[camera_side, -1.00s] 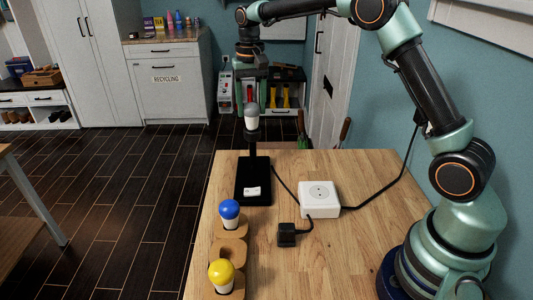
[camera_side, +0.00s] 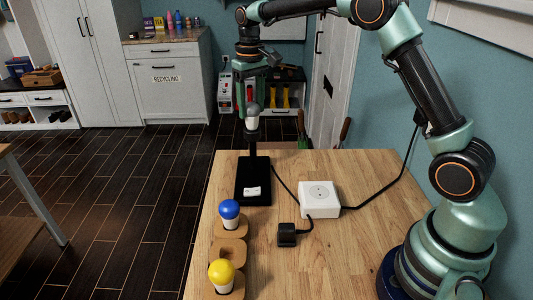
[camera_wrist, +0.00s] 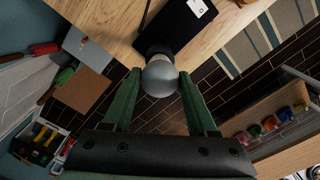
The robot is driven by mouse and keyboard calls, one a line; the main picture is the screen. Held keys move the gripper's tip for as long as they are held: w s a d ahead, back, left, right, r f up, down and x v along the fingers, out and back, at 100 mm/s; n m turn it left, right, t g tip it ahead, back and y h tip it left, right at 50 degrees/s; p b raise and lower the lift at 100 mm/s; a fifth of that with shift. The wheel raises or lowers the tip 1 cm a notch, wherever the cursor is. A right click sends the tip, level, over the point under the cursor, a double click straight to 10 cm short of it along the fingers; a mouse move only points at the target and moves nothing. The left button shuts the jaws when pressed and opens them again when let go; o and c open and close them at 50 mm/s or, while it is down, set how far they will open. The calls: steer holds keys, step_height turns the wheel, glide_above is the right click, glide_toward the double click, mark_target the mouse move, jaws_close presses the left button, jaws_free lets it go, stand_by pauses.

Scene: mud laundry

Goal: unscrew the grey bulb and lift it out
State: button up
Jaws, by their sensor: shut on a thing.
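The grey bulb (camera_side: 253,109) stands upright, with its white lower part in the black socket (camera_side: 252,134) on top of the lamp stand. The black lamp base (camera_side: 246,185) rests on the table. My gripper (camera_side: 252,101) comes down from above and is shut on the grey bulb's head. In the wrist view the bulb (camera_wrist: 160,76) sits between the two green fingertips, above the dark socket (camera_wrist: 158,51). The thread inside the socket is hidden.
A wooden holder (camera_side: 219,232) at the table's front left carries a blue bulb (camera_side: 229,210) and a yellow bulb (camera_side: 221,271), with an empty hole between them. A white outlet box (camera_side: 319,198) and an unplugged black plug (camera_side: 287,236) lie right of the lamp.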

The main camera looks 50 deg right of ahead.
steer(key=shift+n, duration=0.5)
steer(key=o, duration=1.5)
steer(key=shift+c, duration=0.2)
steer(key=c, duration=0.4)
steer(key=shift+r, duration=3.5)
